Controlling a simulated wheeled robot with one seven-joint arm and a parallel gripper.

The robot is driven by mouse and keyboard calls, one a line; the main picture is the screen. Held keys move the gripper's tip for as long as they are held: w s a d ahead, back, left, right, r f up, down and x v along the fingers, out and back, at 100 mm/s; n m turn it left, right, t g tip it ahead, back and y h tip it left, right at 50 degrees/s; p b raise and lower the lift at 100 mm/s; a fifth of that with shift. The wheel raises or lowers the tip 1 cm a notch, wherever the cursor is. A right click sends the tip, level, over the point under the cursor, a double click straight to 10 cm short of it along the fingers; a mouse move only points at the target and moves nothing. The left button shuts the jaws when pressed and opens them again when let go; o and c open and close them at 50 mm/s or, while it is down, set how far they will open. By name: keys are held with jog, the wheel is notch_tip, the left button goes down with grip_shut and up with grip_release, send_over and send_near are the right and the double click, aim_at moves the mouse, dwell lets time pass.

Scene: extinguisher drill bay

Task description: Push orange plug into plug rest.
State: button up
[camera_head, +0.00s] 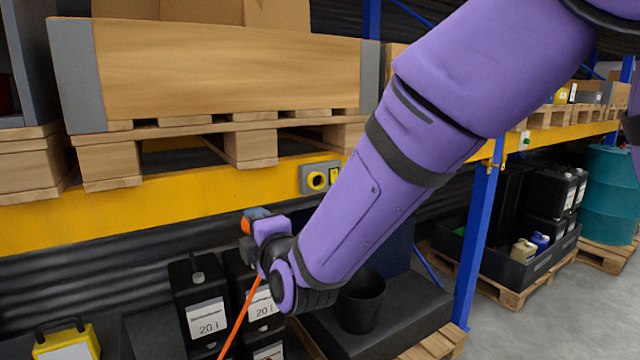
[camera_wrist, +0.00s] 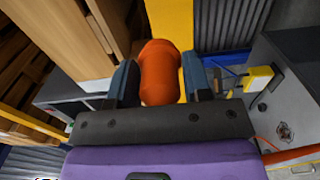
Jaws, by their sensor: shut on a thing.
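My gripper (camera_head: 250,226) is at the lower middle of the head view, in front of the shelf and below the yellow beam. In the wrist view its two dark fingers (camera_wrist: 160,82) are shut on the sides of the orange plug (camera_wrist: 161,68). Only a small orange part of the plug (camera_head: 258,213) shows in the head view. I cannot make out the rest surely in the wrist view.
An orange cable (camera_head: 240,318) hangs down below my gripper. Black canisters (camera_head: 205,315) stand beneath, with a black bucket (camera_head: 361,302) to their right. A wooden crate (camera_head: 230,75) on pallets stands above the yellow beam (camera_head: 120,215). A blue post (camera_head: 477,240) rises at the right.

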jog(key=s+a+f, duration=0.1)
jog(key=s+a, duration=0.4)
jog(key=a, duration=0.2)
jog(key=s+a+f, duration=0.2)
jog(key=s+a, duration=0.3)
jog(key=a, duration=0.2)
jog(key=shift+a+f, duration=0.25)
dwell(1.5)
jog(key=s+a+f, duration=0.2)
jog(key=s+a, duration=0.3)
jog(key=a, duration=0.3)
jog(key=s+a+f, duration=0.2)
jog(key=s+a, duration=0.4)
jog(key=a, duration=0.2)
dwell(2.2)
jog(key=shift+a, duration=0.15)
